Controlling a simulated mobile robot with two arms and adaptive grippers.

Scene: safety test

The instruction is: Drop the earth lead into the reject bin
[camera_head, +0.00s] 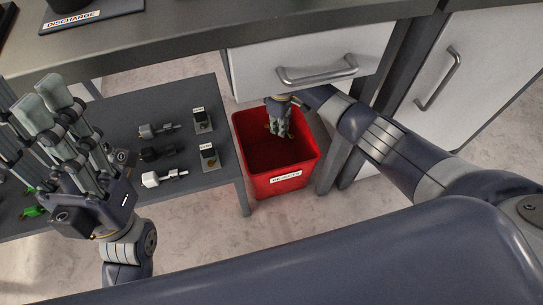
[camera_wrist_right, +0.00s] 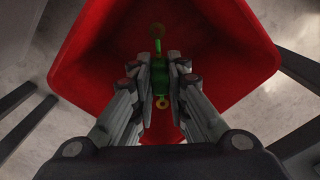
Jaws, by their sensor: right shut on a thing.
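The red reject bin (camera_head: 278,182) stands on the floor between the low grey table and the drawer cabinet, with a label on its front. My right gripper (camera_head: 280,132) reaches down inside the bin's opening. In the right wrist view my right gripper (camera_wrist_right: 160,88) is shut on the green earth lead (camera_wrist_right: 159,68), which has yellow-brass ring ends. The red bin walls (camera_wrist_right: 225,45) surround it there. My left gripper (camera_head: 45,105) is raised over the left part of the low table, fingers apart, with nothing seen between them.
The low grey table (camera_head: 120,110) carries several plugs, including a white one (camera_head: 163,177), and two small labelled blocks (camera_head: 209,157). A green item (camera_head: 33,211) lies at the left. The drawer (camera_head: 310,60) overhangs near the bin. A discharge mat (camera_head: 90,12) lies on the upper counter.

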